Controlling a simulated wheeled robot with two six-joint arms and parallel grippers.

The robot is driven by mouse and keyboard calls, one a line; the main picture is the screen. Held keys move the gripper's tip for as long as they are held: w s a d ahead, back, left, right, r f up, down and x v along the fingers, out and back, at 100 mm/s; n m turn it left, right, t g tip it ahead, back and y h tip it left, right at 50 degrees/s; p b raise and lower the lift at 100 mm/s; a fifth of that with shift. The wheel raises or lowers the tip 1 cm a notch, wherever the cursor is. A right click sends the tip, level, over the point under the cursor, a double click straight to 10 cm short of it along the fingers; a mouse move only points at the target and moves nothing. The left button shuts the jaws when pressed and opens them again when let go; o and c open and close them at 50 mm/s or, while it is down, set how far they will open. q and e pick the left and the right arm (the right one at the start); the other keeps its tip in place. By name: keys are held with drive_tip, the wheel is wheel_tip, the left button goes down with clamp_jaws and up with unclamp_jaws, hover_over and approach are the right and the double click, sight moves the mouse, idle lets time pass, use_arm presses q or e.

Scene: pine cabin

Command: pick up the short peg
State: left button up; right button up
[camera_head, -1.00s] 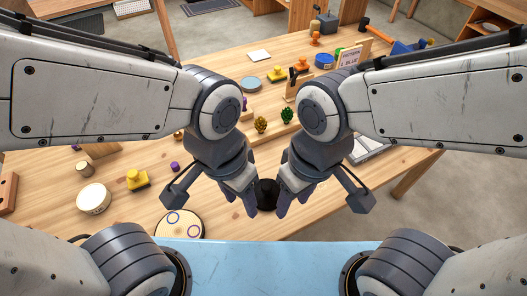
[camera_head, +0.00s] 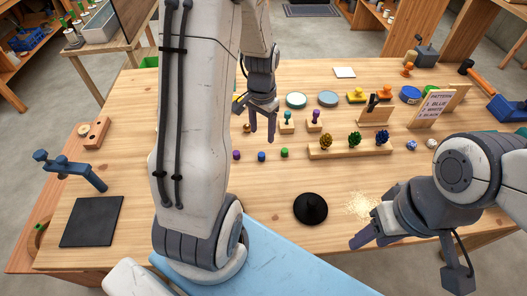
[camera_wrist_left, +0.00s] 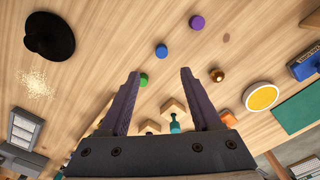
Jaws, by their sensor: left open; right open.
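Three small short cylinders stand in a row mid-table: purple (camera_head: 236,155), blue (camera_head: 262,157) and green (camera_head: 284,153). I cannot tell which is the short peg. They also show in the left wrist view as purple (camera_wrist_left: 196,22), blue (camera_wrist_left: 161,50) and green (camera_wrist_left: 144,79). My left gripper (camera_head: 262,124) is open and empty, above the table beyond the row. In its wrist view the green cylinder appears between the fingertips (camera_wrist_left: 160,73), but nothing is held. My right gripper (camera_head: 373,226) is open over the front right of the table, away from the row.
A black knobbed disc (camera_head: 310,208) lies in front of the row, with pale crumbs (camera_head: 364,206) to its right. A wooden rack (camera_head: 352,149) with pinecone-like pieces stands to the right. Stamps (camera_head: 315,121) stand behind. A dark mat (camera_head: 91,221) lies at the left.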

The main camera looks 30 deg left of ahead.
use_arm(q)
hover_over(261, 154)
wheel_tip(261, 154, down, 5)
drive_tip(key=shift+a+r, duration=0.1)
drive_tip(key=shift+a, duration=0.05)
drive_tip(key=shift+d+f+p, duration=0.15)
drive_tip(key=shift+f+p, duration=0.05)
drive_tip(key=shift+f, duration=1.3)
drive_tip(key=shift+d+f+p, duration=0.1)
drive_tip(key=shift+f+p, duration=0.1)
drive_tip(key=shift+f, duration=1.3)
clamp_jaws()
